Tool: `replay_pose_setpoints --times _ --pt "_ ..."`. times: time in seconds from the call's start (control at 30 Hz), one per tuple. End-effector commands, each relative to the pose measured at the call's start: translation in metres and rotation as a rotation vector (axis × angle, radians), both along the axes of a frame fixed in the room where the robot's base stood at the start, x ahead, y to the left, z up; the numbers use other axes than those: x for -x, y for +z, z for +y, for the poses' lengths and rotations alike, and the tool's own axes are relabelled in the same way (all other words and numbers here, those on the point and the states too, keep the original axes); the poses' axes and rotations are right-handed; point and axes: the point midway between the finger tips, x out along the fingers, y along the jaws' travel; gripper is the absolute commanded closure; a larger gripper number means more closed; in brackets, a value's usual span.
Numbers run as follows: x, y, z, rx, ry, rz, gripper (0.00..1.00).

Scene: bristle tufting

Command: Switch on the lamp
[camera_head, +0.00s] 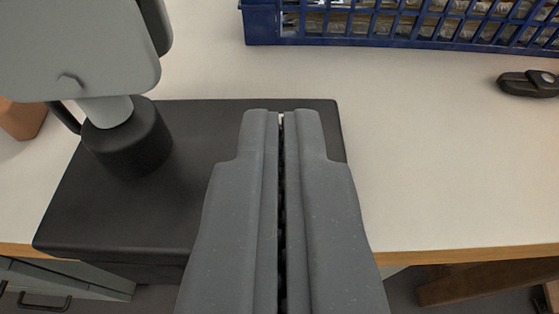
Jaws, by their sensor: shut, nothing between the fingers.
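My gripper (282,114) points away from me with its two grey fingers together and nothing between them. Its tips show in front of the right part of a flat black base plate (205,125), near the plate's far edge; I cannot tell how high above it they are. At the upper left, a light grey housing (75,45) with a small knob on its face joins through a pale neck to a black round post (128,145) on the plate. I cannot tell whether this is the lamp. No switch or light is clearly visible. My fingers hide part of the plate.
A blue crate (400,32) with packed contents stands at the back. A small black object (528,83) lies at the right. A brown object (22,118) shows at the far left. The pale tabletop (440,150) is clear right of my gripper; its wooden front edge (470,256) is near.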

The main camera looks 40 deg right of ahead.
Motion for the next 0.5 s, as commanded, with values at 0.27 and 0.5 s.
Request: replay_pose_setpoints --times 0.27,0.5 --pt "0.043 0.006 0.038 -0.001 0.006 0.003 1.0" --pt "0.062 0.009 0.052 -0.002 0.001 0.0 1.0"
